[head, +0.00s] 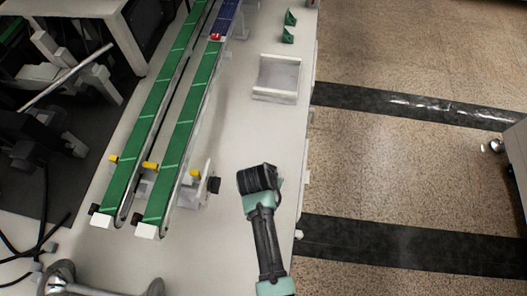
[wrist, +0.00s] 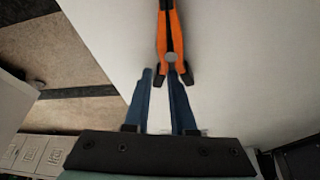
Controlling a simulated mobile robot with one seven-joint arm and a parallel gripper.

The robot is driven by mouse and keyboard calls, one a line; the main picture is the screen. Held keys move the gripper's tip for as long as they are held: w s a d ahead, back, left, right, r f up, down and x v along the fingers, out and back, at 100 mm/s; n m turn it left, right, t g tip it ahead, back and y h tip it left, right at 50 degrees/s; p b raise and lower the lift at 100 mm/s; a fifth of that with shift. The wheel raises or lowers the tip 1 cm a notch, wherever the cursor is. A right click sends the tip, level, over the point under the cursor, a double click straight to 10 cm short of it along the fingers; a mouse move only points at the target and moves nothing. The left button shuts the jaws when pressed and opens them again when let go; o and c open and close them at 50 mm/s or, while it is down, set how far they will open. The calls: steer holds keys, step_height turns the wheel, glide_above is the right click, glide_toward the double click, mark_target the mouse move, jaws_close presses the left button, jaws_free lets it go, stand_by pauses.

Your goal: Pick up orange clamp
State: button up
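The orange clamp (wrist: 162,40) lies on the pale work surface at the top of the wrist view, with a grey round pivot and dark tips pointing towards my gripper. My gripper (wrist: 160,74) has two blue fingers standing apart, with a clear gap between them. The fingertips overlap the clamp's near end in the picture; I cannot tell whether they touch it. In the head view, my gripper (head: 258,181) is over the right part of the pale table, and the clamp cannot be made out there.
Two green conveyor belts (head: 185,127) with yellow blocks run along the table's left. A pale tray (head: 277,78) and small green parts (head: 289,26) lie beyond my gripper. The table's right edge (head: 306,150) is close, with speckled floor (head: 400,170) beyond.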

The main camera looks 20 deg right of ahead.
steer(key=shift+w+d+f, duration=0.1)
steer(key=shift+f, duration=0.15)
jaws_close()
steer(key=shift+r, duration=0.15)
